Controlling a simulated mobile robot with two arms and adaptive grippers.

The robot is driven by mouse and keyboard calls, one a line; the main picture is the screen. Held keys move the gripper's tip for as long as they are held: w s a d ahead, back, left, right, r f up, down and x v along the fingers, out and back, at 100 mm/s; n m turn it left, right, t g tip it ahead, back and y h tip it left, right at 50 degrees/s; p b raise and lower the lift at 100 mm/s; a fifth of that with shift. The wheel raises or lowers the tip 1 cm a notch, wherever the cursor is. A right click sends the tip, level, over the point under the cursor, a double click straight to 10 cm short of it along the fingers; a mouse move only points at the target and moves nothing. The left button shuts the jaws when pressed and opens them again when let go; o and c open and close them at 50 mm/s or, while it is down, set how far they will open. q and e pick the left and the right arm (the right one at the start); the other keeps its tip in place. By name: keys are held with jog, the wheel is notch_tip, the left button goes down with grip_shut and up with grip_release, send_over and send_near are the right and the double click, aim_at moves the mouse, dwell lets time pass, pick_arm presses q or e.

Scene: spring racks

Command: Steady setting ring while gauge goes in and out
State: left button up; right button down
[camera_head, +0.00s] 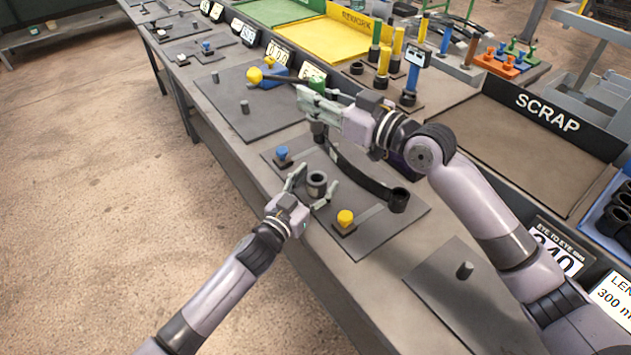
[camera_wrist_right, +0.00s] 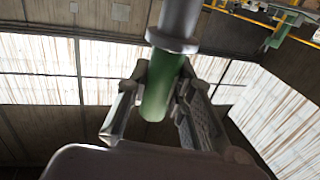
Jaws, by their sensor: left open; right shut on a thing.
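The setting ring (camera_head: 317,180) is a short grey cylinder with a dark bore, standing upright on the bench plate. My left gripper (camera_head: 313,187) is open, with a finger on either side of the ring; whether they touch it I cannot tell. My right gripper (camera_head: 312,97) is raised beyond the ring and shut on the gauge. The gauge's green handle (camera_head: 317,85) shows above the fingers. In the right wrist view the green handle (camera_wrist_right: 162,92) lies between the fingers (camera_wrist_right: 158,100), with a grey collar and grey cylinder beyond it.
A dark curved leaf spring (camera_head: 362,172) with an eye at its near end lies beside the ring. Blue (camera_head: 282,152) and yellow (camera_head: 345,218) knobbed parts stand either side. Upright gauges (camera_head: 411,75) stand farther back. The SCRAP bay (camera_head: 510,130) is at right.

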pick_arm(q)
jog(key=shift+c, duration=0.5)
pick_arm(e)
jog(key=shift+r, duration=0.1)
pick_arm(q)
grip_shut()
pick_arm(e)
notch_tip(320, 180, down, 13)
jog(key=shift+r, duration=0.15)
dwell(0.9)
